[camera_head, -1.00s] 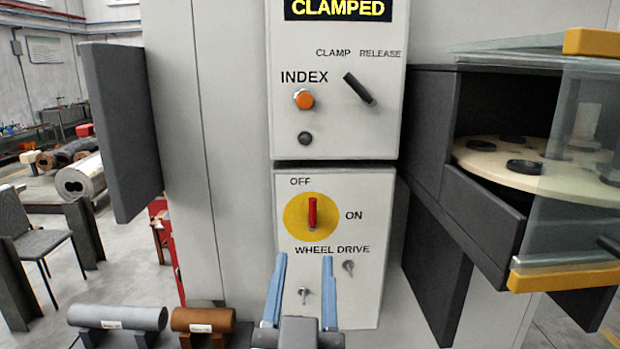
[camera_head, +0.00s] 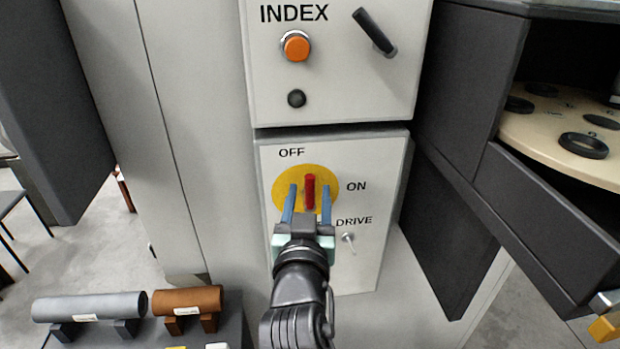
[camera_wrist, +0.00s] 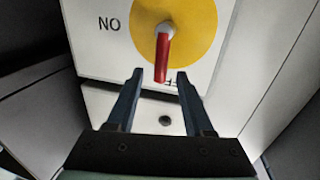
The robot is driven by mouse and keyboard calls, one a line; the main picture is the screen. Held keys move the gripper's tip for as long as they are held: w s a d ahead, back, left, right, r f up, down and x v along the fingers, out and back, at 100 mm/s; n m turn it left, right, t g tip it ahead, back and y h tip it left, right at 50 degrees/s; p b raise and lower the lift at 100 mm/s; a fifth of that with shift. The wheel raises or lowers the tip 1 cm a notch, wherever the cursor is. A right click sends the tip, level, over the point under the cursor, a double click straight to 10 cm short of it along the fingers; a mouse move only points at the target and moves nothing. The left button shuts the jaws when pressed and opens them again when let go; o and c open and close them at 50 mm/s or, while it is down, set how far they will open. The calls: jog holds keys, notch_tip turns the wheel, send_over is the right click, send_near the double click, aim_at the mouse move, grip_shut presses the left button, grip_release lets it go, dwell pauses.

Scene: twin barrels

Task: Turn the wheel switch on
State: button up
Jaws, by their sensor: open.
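The wheel switch is a red handle (camera_head: 310,192) on a yellow disc (camera_head: 281,185), on the lower grey panel labelled OFF, ON and DRIVE. The handle stands upright, toward OFF. My gripper (camera_head: 308,200) is open in front of the disc, with one blue finger on each side of the handle in the head view. In the wrist view the red handle (camera_wrist: 162,58) lies between and beyond the fingertips of my gripper (camera_wrist: 160,75). I see no contact. The disc also shows in the wrist view (camera_wrist: 195,28). My wrist hides part of the panel's lower half.
Above is a panel with an orange INDEX button (camera_head: 296,46) and a black clamp lever (camera_head: 375,32). A dark cabinet with a beige turntable (camera_head: 560,140) juts out at right. Grey (camera_head: 90,306) and brown (camera_head: 188,300) cylinders rest on stands at lower left.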

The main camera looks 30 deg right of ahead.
aim_at(310, 186)
jog(key=x, duration=0.3)
jog(key=shift+r, duration=0.15)
jog(key=shift+w+d, duration=0.25)
jog(key=shift+w, duration=0.15)
jog(key=shift+s, duration=0.1)
jog(key=shift+c, duration=1.2)
grip_shut()
